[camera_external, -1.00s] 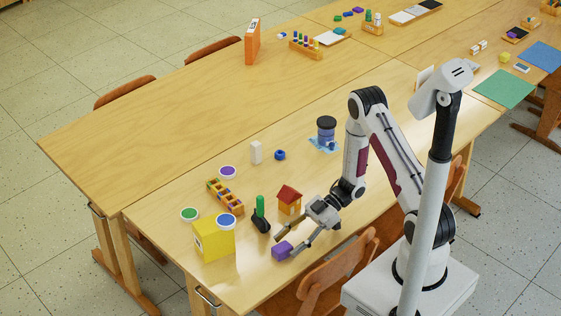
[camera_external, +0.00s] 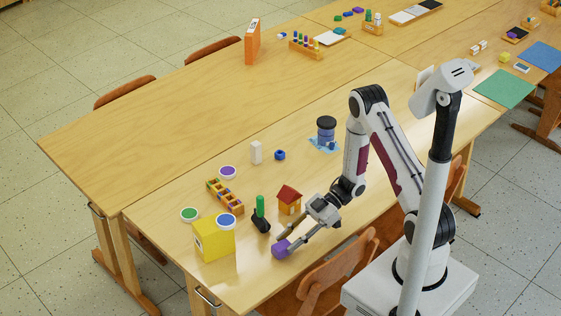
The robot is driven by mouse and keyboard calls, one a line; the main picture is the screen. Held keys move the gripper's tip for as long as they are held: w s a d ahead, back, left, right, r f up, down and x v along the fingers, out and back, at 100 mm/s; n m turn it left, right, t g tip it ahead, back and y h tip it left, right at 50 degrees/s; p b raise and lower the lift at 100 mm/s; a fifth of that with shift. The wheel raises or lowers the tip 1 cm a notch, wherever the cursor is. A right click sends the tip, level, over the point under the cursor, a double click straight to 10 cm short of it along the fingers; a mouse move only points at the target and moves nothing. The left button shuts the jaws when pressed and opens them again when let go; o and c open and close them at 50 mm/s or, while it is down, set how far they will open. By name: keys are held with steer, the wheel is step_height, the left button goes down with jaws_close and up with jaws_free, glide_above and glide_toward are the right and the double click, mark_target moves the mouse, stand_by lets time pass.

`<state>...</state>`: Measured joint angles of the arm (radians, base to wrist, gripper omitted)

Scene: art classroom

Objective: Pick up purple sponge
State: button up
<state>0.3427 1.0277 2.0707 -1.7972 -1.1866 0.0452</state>
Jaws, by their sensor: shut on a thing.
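The purple sponge (camera_external: 280,249) is a small block near the front edge of the nearer wooden table. My gripper (camera_external: 284,243) reaches down to it from the right, with its fingers on either side of the sponge, and is shut on it. The sponge is at table level; I cannot tell whether it is clear of the surface. The fingers hide part of it.
A small house with a red roof (camera_external: 289,199) stands close behind my gripper. A green-handled black object (camera_external: 260,214) and a yellow box (camera_external: 214,239) stand to the left. A wooden chair (camera_external: 330,277) is at the front edge.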

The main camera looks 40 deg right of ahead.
steer(key=shift+r, duration=4.65)
